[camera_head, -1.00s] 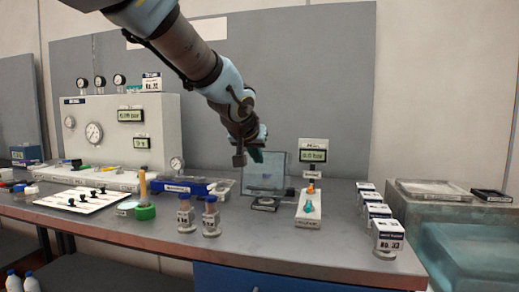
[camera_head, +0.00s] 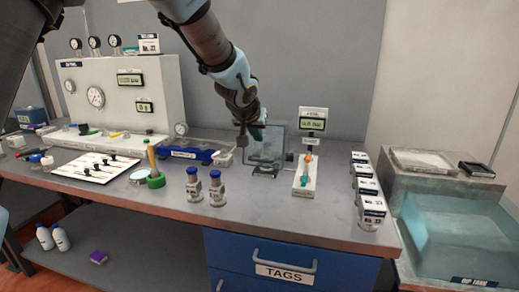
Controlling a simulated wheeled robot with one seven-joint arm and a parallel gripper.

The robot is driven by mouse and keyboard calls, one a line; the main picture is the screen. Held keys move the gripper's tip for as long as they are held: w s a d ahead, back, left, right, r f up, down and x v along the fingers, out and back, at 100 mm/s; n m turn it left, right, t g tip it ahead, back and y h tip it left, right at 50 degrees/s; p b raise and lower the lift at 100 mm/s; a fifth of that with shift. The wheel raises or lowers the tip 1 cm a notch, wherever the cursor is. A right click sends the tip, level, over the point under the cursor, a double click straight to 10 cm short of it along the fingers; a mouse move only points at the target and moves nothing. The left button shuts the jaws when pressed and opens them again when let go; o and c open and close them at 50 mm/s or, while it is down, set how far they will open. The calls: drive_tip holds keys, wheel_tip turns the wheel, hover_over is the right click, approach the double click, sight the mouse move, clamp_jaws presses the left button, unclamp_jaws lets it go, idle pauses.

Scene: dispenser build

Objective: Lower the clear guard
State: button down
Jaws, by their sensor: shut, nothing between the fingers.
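The clear guard (camera_head: 268,147) is a see-through dark-edged panel standing upright near the back of the bench, just left of a small white stand. A small dark base (camera_head: 264,171) lies at its foot. My gripper (camera_head: 257,133) is shut and empty, pointing down at the guard's upper left part. It overlaps the panel in this view; I cannot tell whether it touches it or is in front of or behind it. The fingertips are small and partly hidden by my wrist.
A white stand with a display (camera_head: 312,118) and a tray (camera_head: 305,175) are to the right. Two blue-capped bottles (camera_head: 216,189) and a green-based post (camera_head: 154,178) stand left of front. The front middle of the bench (camera_head: 270,213) is clear.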

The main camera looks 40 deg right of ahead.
wheel_tip(320, 180, down, 7)
drive_tip(key=w+d+p, duration=0.1)
drive_tip(key=d+p, duration=0.1)
drive_tip(key=shift+w+d, duration=0.15)
drive_tip(key=shift+w, duration=0.1)
drive_tip(key=f+b, duration=0.1)
drive_tip(key=b, duration=0.4)
drive_tip(key=f+h+b, duration=0.1)
drive_tip(key=f+b, duration=0.1)
drive_tip(key=b, duration=0.4)
drive_tip(key=a+f+t+h+b, duration=0.1)
drive_tip(key=f+b, duration=0.1)
drive_tip(key=b, duration=0.4)
drive_tip(key=shift+s+f, duration=0.15)
drive_tip(key=shift+s, duration=0.25)
drive_tip(key=shift+a, duration=0.1)
